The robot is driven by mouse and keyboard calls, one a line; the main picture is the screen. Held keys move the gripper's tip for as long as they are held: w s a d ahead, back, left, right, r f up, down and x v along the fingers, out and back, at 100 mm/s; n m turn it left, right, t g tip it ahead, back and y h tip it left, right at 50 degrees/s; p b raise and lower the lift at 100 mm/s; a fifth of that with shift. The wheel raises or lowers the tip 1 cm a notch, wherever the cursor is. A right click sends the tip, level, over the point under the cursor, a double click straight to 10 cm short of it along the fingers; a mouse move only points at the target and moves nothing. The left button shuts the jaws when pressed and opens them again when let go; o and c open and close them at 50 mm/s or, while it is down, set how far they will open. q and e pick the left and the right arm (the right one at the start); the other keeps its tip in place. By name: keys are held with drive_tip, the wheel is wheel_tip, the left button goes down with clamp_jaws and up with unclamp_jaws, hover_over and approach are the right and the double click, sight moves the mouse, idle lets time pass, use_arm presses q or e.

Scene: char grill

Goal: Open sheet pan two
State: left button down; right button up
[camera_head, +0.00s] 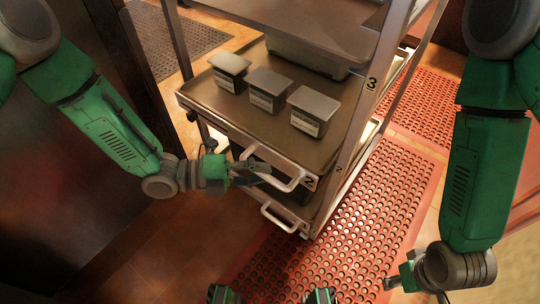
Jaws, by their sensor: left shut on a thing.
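Sheet pan two (214,99) is a brown, flat pan in the metal rack, with a "2" label at its front right corner. Its pale bar handle (292,184) sticks out from the front edge. My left gripper (262,171) is at the left part of this handle and shut on it; its fingers partly hide the bar. How far the pan is out of the rack is unclear. My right gripper (391,283) is low at the right, over the red mat and away from the rack. Its finger opening is not clear.
Three lidded containers (268,88) stand on the pan. A shelf marked "3" is above, with a larger grey container (310,57) beneath it. A lower handle (280,218) sits below. Red perforated mats (375,200) cover floor at the right. A dark panel (60,170) stands left.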

use_arm(q)
drive_tip(key=s+a+p, duration=0.4)
drive_tip(key=s+a, duration=0.4)
drive_tip(key=s, duration=0.3)
drive_tip(key=s+a+p, duration=0.4)
drive_tip(key=s+a, duration=0.4)
drive_tip(key=s, duration=0.4)
drive_tip(key=shift+s+a+p, duration=0.15)
drive_tip(key=shift+a+p, duration=0.1)
drive_tip(key=shift+p, duration=0.05)
drive_tip(key=shift+f, duration=0.1)
drive_tip(key=c, duration=1.5)
unclamp_jaws()
drive_tip(key=shift+c, duration=0.2)
